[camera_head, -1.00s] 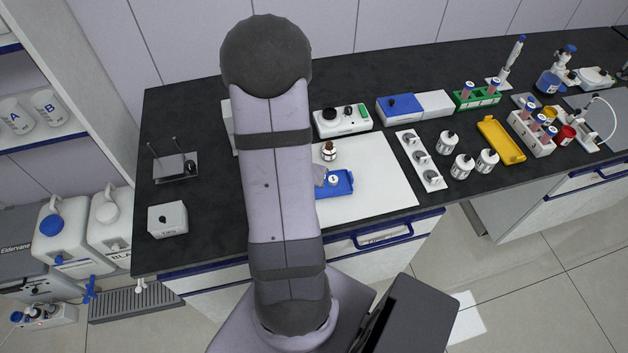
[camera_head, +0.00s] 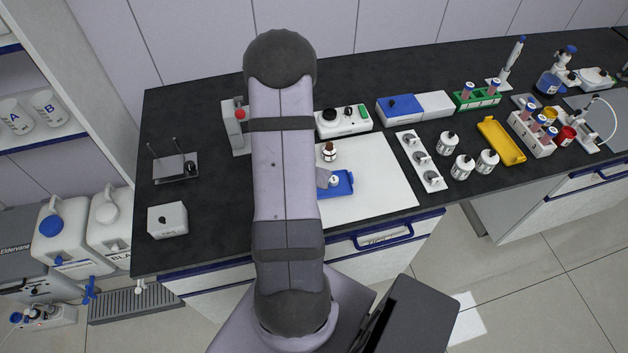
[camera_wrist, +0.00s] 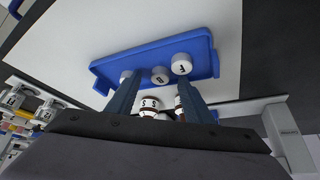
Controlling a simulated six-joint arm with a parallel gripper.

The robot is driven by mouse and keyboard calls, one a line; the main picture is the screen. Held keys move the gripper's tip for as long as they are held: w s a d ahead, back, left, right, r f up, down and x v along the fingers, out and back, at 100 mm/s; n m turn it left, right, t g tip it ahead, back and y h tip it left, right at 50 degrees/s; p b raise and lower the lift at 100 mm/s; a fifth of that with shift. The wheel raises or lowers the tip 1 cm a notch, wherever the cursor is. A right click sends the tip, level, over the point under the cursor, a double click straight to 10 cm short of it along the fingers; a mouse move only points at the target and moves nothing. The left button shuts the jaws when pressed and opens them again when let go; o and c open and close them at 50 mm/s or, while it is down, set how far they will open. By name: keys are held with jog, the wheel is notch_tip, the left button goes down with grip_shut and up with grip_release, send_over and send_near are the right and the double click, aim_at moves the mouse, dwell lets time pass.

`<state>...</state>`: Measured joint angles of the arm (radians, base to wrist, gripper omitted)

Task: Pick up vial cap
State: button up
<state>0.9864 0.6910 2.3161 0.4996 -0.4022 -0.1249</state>
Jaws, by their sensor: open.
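A blue tray (camera_wrist: 105,70) in the wrist view holds several white caps. One cap (camera_wrist: 160,74) appears between my fingertips, one (camera_wrist: 126,75) is by the left finger, and one (camera_wrist: 181,63) is by the right finger. My gripper (camera_wrist: 158,80) is open, its two fingers pointing at the tray; nothing is seen held. White-topped items (camera_wrist: 149,104) show between the fingers, nearer the palm. In the head view the blue tray (camera_head: 343,188) is partly hidden by my arm, with a white cap (camera_head: 334,181) visible on it. A brown vial (camera_head: 329,151) stands behind the tray.
The tray lies on a white mat (camera_head: 385,185) on the dark bench. A grey device with a red top (camera_head: 240,115) stands left of my arm. The mat's right part is clear.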

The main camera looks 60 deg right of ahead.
jog(key=shift+s+a+f, duration=0.1)
jog(key=shift+f, duration=0.1)
jog(key=c, duration=1.1)
jog(key=shift+a+f, duration=0.1)
jog(key=shift+r, duration=0.6)
jog(key=r+p, duration=0.3)
jog(key=r, duration=0.6)
jog(key=shift+d, duration=0.2)
